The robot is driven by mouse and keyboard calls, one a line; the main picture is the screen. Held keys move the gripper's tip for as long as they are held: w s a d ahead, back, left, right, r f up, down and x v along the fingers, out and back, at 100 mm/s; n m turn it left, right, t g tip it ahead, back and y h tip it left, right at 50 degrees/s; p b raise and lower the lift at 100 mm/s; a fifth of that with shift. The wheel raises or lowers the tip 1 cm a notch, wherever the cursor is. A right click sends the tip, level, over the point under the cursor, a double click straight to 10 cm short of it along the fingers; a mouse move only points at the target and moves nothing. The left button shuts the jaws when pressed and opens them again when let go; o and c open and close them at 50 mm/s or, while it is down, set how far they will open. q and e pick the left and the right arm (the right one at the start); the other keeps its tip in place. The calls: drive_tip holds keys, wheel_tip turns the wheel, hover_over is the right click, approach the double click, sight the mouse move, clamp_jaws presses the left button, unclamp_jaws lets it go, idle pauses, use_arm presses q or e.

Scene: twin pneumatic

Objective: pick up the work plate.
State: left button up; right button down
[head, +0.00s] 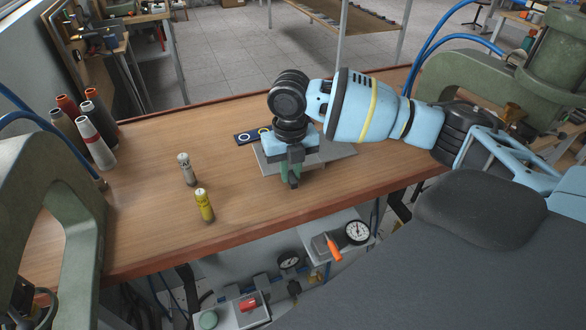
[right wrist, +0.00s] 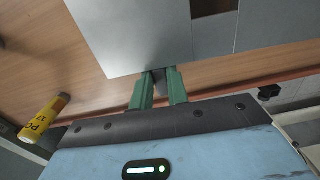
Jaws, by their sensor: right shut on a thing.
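The work plate (head: 338,151) is a flat grey sheet at the middle of the wooden bench, partly hidden under my right arm. My right gripper (head: 291,180), with green fingers, is at the plate's near edge and shut on it. In the right wrist view the plate (right wrist: 130,35) reaches out beyond the fingertips (right wrist: 160,73), which meet its edge. I cannot tell whether the plate rests on the bench or is slightly raised. My left gripper is not in view.
A yellow tube (head: 204,206) and a grey tube (head: 187,169) stand left of the plate. Several larger tubes (head: 96,138) stand at the far left. A black strip with rings (head: 247,137) lies behind the plate. Green presses (head: 62,195) flank the bench; gauges (head: 357,232) sit below its front edge.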

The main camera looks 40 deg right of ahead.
wheel_tip(320, 180, up, 3)
drive_tip(key=shift+s+a+f, duration=0.1)
drive_tip(key=shift+s, duration=0.05)
drive_tip(key=s+a, duration=0.1)
drive_tip(key=s, duration=0.6)
drive_tip(key=s+a+r+p, duration=0.1)
drive_tip(key=s+a, duration=0.1)
drive_tip(key=s, duration=0.6)
drive_tip(key=shift+s+a+r, duration=0.15)
drive_tip(key=shift+a+r, duration=0.05)
drive_tip(key=shift+a, duration=0.05)
drive_tip(key=w+a+f+m, duration=0.1)
drive_tip(key=w+a+m, duration=0.1)
drive_tip(key=m, duration=1.4)
drive_tip(key=w+a+f+m, duration=0.1)
drive_tip(key=w+a+m, duration=0.1)
drive_tip(key=m, duration=1.4)
drive_tip(key=shift+a+m, duration=0.4)
drive_tip(key=shift+a, duration=0.1)
drive_tip(key=shift+w, duration=0.1)
